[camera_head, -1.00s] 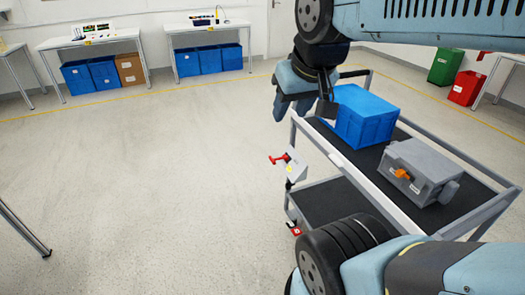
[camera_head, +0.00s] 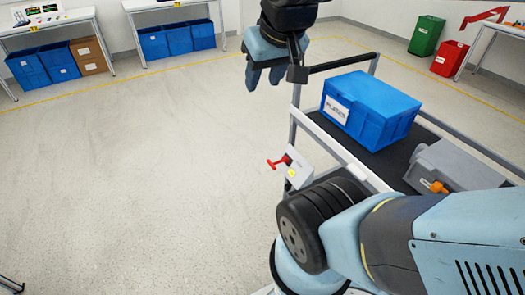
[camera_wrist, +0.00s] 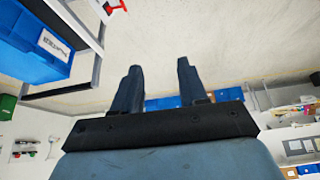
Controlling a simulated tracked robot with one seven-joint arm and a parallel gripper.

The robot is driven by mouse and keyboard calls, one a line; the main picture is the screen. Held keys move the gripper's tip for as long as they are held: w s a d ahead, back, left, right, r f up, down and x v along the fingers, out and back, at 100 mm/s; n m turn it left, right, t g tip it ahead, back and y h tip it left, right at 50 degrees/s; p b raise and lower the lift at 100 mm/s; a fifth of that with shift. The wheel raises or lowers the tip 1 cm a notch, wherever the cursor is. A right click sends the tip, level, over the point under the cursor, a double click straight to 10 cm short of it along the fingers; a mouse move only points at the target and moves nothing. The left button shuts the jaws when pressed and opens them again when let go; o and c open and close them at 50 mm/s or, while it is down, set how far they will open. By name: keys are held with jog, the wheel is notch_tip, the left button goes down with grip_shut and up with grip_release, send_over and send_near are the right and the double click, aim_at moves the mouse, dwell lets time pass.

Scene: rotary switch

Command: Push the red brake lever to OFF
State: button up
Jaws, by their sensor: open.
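In the wrist view the red lever (camera_wrist: 117,5) shows at the top edge, partly cut off. My gripper (camera_head: 263,85) is open and empty, pointing down in the head view. It appears above and slightly left of the lever, apart from it. In the wrist view its two fingers (camera_wrist: 157,75) stand apart with nothing between them. The OFF marking cannot be read.
The grey cart (camera_head: 337,145) carries a blue crate (camera_head: 375,105) and a grey box with an orange knob (camera_head: 439,187). My arm covers the cart's lower front. The floor (camera_head: 140,170) left of the cart is clear. Tables with blue bins (camera_head: 172,42) stand along the back wall.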

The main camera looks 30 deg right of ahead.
jog(key=o, duration=0.3)
jog(key=shift+w, duration=0.25)
jog(key=o, duration=0.6)
jog(key=w+f, duration=0.1)
jog(key=w+f+n+g, duration=0.1)
jog(key=w, duration=0.1)
jog(key=w+d+g, duration=0.1)
jog(key=w, duration=0.1)
jog(key=shift+f+h, duration=0.3)
jog(key=shift+f, duration=0.1)
jog(key=w+f+n+g+h, duration=0.55)
jog(key=w+f, duration=0.95)
jog(key=f, duration=0.5)
jog(key=n+t+h, duration=0.3)
jog(key=n+h, duration=0.9)
jog(key=n, duration=0.2)
send_near(270, 166)
jog(key=d, duration=0.4)
jog(key=w+d, duration=0.1)
jog(key=d, duration=0.8)
jog(key=shift+w+f, duration=0.2)
jog(key=shift+f, duration=0.05)
